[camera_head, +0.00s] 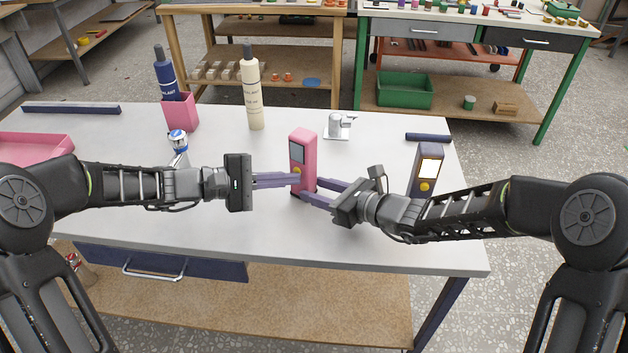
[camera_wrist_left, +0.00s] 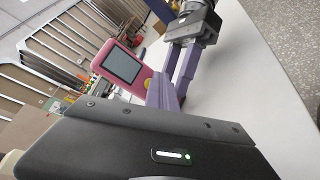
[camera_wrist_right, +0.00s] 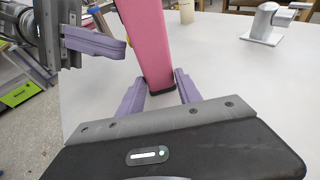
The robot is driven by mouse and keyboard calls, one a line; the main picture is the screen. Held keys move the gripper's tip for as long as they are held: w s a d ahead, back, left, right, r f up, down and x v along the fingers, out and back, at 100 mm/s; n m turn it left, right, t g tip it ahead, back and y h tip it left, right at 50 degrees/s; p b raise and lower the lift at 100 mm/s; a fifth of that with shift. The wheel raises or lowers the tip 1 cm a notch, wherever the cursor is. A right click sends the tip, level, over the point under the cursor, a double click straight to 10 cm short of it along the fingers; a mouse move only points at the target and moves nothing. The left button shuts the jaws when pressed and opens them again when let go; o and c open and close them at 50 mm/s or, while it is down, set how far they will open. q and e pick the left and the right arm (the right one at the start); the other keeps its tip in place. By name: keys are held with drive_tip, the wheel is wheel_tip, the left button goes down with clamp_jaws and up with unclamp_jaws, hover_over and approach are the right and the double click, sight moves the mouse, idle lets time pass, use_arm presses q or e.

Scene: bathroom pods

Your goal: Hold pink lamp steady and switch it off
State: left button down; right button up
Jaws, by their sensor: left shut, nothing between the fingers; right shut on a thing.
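The pink lamp (camera_head: 305,142) stands upright on the white table, with a dark grey panel (camera_head: 297,152) and a yellow button (camera_head: 296,170) on its front. The panel is unlit, as the left wrist view (camera_wrist_left: 122,65) also shows. My right gripper (camera_head: 316,190) is shut on the lamp's lower part; in the right wrist view its fingers lie on both sides of the lamp (camera_wrist_right: 146,40) near the dark base. My left gripper (camera_head: 290,179) is shut and empty, its tips at the lamp's front by the button. I cannot tell whether they touch it.
A navy lamp (camera_head: 429,158) with a lit white panel stands to the right, near my right arm. A metal fixture (camera_head: 340,126), a cream bottle (camera_head: 251,95), a pink cup (camera_head: 180,113) with a blue bottle and a pink tray (camera_head: 35,148) are also on the table. The front middle is clear.

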use_arm(q)
drive_tip(key=shift+s, duration=0.1)
use_arm(e)
drive_tip(key=shift+s+a, duration=0.15)
use_arm(q)
drive_tip(key=shift+s+a, duration=0.2)
drive_tip(key=shift+s, duration=0.45)
drive_tip(key=shift+s+a, duration=0.35)
drive_tip(key=shift+s, duration=0.6)
drive_tip(key=shift+s+a, duration=0.4)
drive_tip(key=shift+s, duration=0.5)
drive_tip(key=shift+s+a, duration=0.35)
drive_tip(key=shift+s, duration=0.6)
use_arm(e)
drive_tip(key=o, duration=1.2)
drive_tip(key=v, duration=1.2)
